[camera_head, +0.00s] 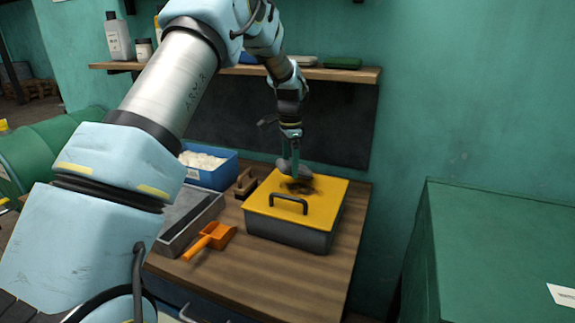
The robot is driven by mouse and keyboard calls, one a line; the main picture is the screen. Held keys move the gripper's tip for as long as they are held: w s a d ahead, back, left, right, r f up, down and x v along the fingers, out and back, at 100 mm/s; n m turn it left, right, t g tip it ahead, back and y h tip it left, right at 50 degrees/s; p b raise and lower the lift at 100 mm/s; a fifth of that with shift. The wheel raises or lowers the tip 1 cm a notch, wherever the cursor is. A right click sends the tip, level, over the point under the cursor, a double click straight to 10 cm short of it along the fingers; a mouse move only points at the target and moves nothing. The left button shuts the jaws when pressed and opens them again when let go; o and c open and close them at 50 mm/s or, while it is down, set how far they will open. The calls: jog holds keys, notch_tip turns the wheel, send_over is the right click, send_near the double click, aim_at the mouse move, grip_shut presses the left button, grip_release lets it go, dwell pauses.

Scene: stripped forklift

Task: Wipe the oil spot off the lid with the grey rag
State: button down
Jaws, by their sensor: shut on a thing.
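The box with the yellow lid (328,196) stands on the wooden workbench, lid on, with a dark handle (289,203) toward its front. A dark oil spot (300,187) shows on the lid behind the handle. My gripper (291,168) points down over the back part of the lid. It is shut on the grey rag (283,164), a small grey lump at the fingertips. The rag is at the back edge of the spot; I cannot tell whether it touches the lid. The fingers hide part of the rag.
An orange scoop (210,240) and a grey tray (190,222) lie left of the box. A blue bin (222,176) with white contents and a wooden-handled brush (245,184) are behind them. A shelf (340,75) overhangs the back. The bench's front right is clear.

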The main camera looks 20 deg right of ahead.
jog(key=shift+w+d+r+p, duration=0.15)
jog(key=shift+w+d+p, duration=0.5)
jog(key=shift+w+d, duration=0.8)
jog(key=shift+w+r, duration=0.1)
jog(key=shift+r, duration=3.25)
notch_tip(320, 180, up, 2)
jog(key=shift+r, duration=0.25)
jog(key=shift+f, duration=0.1)
jog(key=shift+f, duration=0.1)
